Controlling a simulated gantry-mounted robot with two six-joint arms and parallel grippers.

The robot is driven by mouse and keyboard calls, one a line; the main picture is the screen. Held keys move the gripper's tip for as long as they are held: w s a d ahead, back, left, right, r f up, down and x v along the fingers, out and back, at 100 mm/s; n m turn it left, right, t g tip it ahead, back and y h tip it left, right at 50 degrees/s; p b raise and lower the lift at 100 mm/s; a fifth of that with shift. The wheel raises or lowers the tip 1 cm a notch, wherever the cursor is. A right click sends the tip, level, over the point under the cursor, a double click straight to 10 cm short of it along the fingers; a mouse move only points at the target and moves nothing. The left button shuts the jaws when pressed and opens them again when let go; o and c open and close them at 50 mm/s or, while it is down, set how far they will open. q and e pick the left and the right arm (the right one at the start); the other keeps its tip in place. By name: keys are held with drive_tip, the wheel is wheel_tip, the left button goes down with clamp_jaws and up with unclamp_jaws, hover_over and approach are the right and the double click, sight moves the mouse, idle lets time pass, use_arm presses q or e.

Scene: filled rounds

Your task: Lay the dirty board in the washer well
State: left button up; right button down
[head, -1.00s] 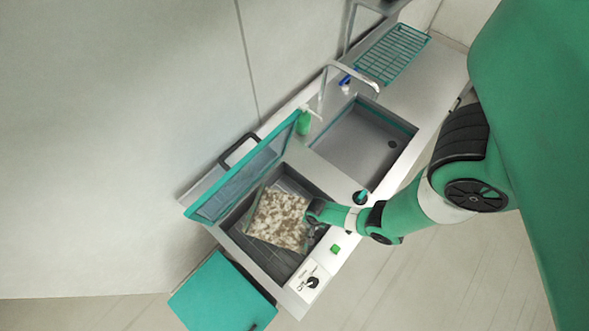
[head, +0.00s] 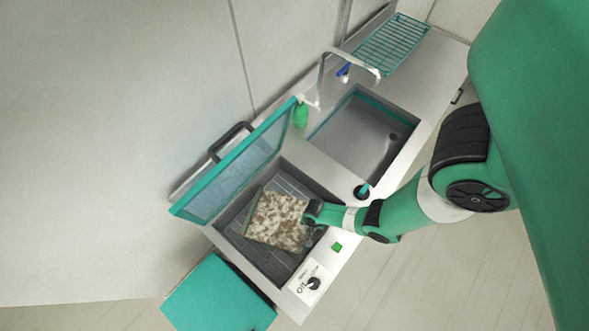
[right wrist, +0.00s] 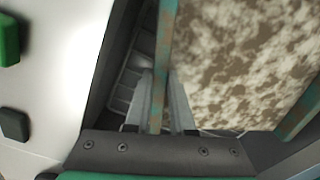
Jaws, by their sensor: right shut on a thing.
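The dirty board (head: 274,219), pale with brown smears, is in the washer well (head: 228,222), seen from above in the head view. It covers the middle of the well, with dark ribbed floor showing around it. My right gripper (head: 313,217) is at the board's right edge. In the right wrist view my fingers (right wrist: 160,103) are shut on the board's green edge strip, and the smeared face (right wrist: 240,60) fills the right side. Whether the board touches the well floor, I cannot tell. The washer lid (head: 240,163) with its green frame stands open. My left gripper is not in view.
A sink basin (head: 362,136) lies beyond the well, with a tap (head: 350,62), a green bottle (head: 300,114) and a green wire rack (head: 390,48). A dial panel (head: 312,283) and a green button (head: 336,246) are on the front ledge. A teal panel (head: 218,295) is at the lower left.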

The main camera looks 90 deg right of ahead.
wheel_tip(320, 180, down, 4)
drive_tip(key=b, duration=0.3)
drive_tip(key=shift+r, duration=0.35)
drive_tip(key=shift+f, duration=0.1)
drive_tip(key=c, duration=0.8)
unclamp_jaws()
drive_tip(key=shift+o, duration=0.2)
